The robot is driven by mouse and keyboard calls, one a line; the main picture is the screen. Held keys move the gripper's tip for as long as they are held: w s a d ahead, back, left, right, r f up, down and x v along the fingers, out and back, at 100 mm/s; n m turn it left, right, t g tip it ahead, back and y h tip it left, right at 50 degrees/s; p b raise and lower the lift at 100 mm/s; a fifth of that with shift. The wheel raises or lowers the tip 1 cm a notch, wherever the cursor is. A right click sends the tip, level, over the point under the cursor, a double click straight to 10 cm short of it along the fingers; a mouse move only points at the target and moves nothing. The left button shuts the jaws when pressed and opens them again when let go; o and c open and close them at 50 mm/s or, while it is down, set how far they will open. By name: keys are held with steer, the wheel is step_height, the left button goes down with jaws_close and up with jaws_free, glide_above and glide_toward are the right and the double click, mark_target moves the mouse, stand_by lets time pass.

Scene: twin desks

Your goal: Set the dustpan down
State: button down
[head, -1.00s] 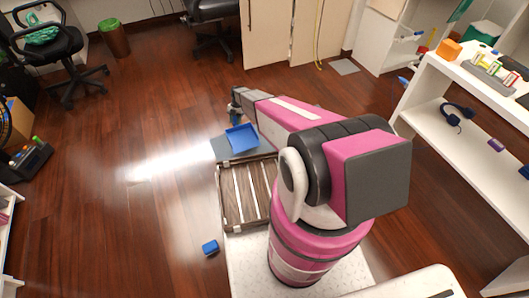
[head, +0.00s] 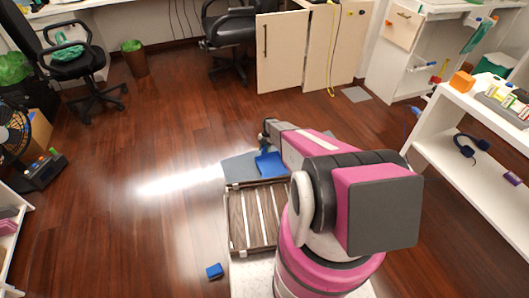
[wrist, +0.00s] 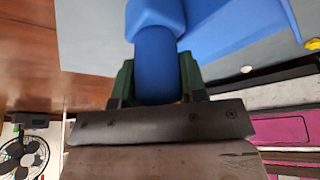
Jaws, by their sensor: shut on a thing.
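The blue dustpan (head: 270,164) shows in the head view, just beyond the slatted wooden rack and above or on a flat grey panel (head: 236,167). I cannot tell whether it touches the panel. My gripper (head: 265,143) is at the dustpan's far side, partly hidden by my pink arm. In the wrist view, my gripper (wrist: 157,88) is shut around the thick blue handle (wrist: 156,62). The dustpan's blue pan (wrist: 235,28) spreads at the top right of that view, with the grey surface behind it.
The slatted wooden rack (head: 238,222) lies in front of me. A small blue box (head: 214,271) is on the floor. A white shelf desk (head: 455,120) stands right. A bin (head: 134,60), chairs (head: 85,70) and cabinets (head: 283,55) stand at the back.

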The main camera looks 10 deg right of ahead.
steer(key=shift+f, duration=1.2)
steer(key=shift+f, duration=0.1)
steer(key=c, duration=0.7)
jaws_free()
